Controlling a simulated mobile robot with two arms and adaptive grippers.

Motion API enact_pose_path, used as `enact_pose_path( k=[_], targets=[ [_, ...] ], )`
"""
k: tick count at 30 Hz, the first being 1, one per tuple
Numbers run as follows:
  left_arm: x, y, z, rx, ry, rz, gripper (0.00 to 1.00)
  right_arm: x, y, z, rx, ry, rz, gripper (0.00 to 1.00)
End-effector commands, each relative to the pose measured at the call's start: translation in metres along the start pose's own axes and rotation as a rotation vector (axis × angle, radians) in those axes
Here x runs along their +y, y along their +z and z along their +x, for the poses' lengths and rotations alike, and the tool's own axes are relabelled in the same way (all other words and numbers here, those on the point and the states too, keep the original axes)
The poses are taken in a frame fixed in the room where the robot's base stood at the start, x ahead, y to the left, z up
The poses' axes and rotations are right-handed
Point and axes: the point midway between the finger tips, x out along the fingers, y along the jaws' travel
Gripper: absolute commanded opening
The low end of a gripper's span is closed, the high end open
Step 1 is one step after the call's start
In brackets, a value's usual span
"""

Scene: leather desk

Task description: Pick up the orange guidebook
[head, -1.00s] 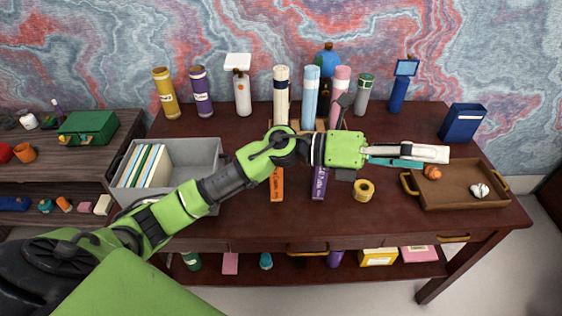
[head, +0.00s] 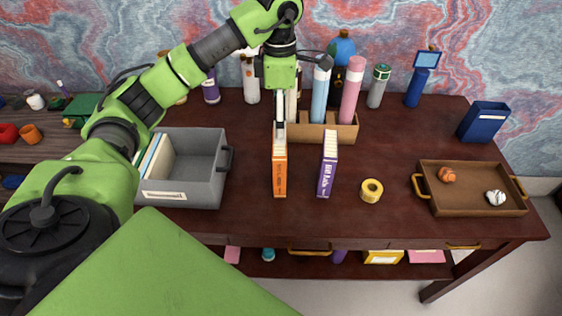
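The orange guidebook (head: 280,178) stands upright on the dark red desk, left of a purple book (head: 327,172). My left gripper (head: 280,138) points down at the far, upper end of the orange guidebook. I see its fingers nearly edge-on, so their gap is hidden. I cannot tell whether they touch the book or are around it. My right gripper is not in view.
A grey bin (head: 188,194) with books stands to the left. A wooden holder with rolled tubes (head: 345,130) is just behind. A yellow tape roll (head: 371,190) and a brown tray (head: 450,207) are to the right. Desk between them is clear.

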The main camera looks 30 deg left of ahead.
Motion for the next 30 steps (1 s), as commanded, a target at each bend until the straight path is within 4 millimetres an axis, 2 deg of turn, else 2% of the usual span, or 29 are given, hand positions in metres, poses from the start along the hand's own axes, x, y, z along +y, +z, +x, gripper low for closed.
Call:
enact_pose_path(
  k=[3,9,17,25,30],
  targets=[
    [-0.002,0.000,0.025,0.002,-0.006,0.001,0.92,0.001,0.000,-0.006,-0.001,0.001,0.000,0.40],
    [-0.002,0.001,0.058,-0.001,-0.005,0.002,0.92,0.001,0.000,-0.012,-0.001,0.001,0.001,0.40],
    [-0.004,0.001,0.074,-0.003,-0.005,0.002,0.92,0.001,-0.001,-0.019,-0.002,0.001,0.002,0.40],
    [-0.007,0.000,0.110,-0.003,-0.006,0.002,0.92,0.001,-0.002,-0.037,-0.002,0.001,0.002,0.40],
    [-0.007,0.000,0.120,-0.005,-0.003,0.003,0.92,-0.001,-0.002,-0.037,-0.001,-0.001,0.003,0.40]
  ],
)
